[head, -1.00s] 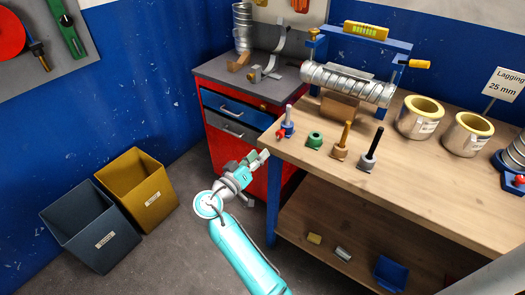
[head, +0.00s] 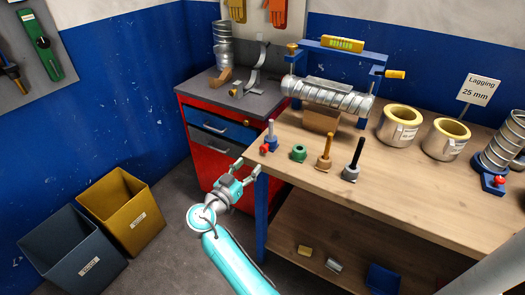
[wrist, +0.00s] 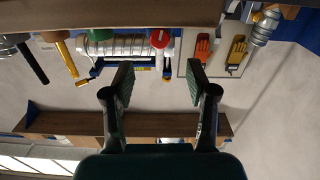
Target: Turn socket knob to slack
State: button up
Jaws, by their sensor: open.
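A small blue socket (head: 271,146) with a grey peg (head: 271,129) stands at the left front corner of the wooden bench. A red knob (head: 264,148) sticks out of its side; it also shows in the wrist view (wrist: 159,40). Another blue socket (head: 493,186) with a red knob (head: 499,180) stands at the far right under a spiral duct. I cannot read either knob's setting. My gripper (head: 247,167) is open and empty, just off the bench's left corner, below and left of the near knob. In the wrist view its fingers (wrist: 159,66) are spread, apart from the knob.
A green collar (head: 299,153), an orange peg (head: 324,150) and a black peg (head: 355,158) stand right of the near socket. A duct (head: 328,95) lies in a blue frame behind. A red cabinet (head: 203,165) stands left; two bins (head: 137,215) are on the floor.

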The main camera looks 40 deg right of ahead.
aim_at(263, 150)
jog(key=x, duration=1)
grip_shut()
